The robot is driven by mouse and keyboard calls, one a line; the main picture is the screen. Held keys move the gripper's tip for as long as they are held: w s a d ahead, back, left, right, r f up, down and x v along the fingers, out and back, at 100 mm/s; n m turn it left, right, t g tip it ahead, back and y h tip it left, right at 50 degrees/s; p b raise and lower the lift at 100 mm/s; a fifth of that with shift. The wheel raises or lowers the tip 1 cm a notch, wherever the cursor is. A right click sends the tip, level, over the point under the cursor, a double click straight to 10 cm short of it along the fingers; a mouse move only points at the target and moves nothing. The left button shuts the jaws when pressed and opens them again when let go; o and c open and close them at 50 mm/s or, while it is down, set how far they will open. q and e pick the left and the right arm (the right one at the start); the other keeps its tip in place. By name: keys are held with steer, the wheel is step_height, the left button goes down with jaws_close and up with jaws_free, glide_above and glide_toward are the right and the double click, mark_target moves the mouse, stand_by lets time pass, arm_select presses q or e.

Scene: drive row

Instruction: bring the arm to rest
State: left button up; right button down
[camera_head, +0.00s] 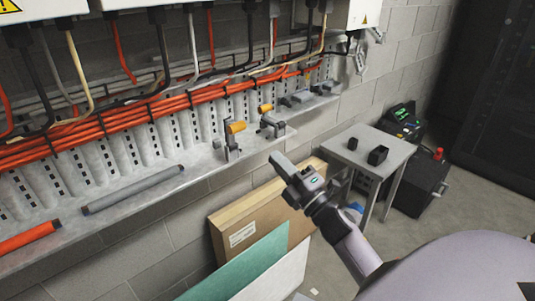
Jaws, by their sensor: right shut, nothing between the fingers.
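My right arm comes in from the lower right, and its light grey forearm shows. My right gripper (284,165) is shut and empty. It shows in front of the gap between the wall shelf and the small grey table, and touches nothing that I can see. My left gripper is not in view.
A grey wall shelf (130,205) holds a grey tube (132,190), an orange tube (28,237) and clamps with orange parts (234,134). Below lean a cardboard box (235,215) and a green panel (240,268). A small table (370,142) stands right, by black cases (418,185).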

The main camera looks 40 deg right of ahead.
steer(key=shift+v, duration=1.3)
steer(key=shift+s+r, duration=0.1)
steer(key=shift+r, duration=0.1)
steer(key=s+a+f+m+g+p, duration=0.2)
steer(key=s+a+f+m+g, duration=0.4)
steer(key=f, duration=0.5)
steer(key=s+a+f+m+g+p, duration=0.1)
steer(key=s+a+f+m+g, duration=0.4)
steer(key=s+a+f+m, duration=0.5)
steer(key=shift+s+a+f+m+g+p, duration=0.3)
steer(key=shift+s+a+f+g+p, duration=0.1)
steer(key=shift+s+f, duration=0.25)
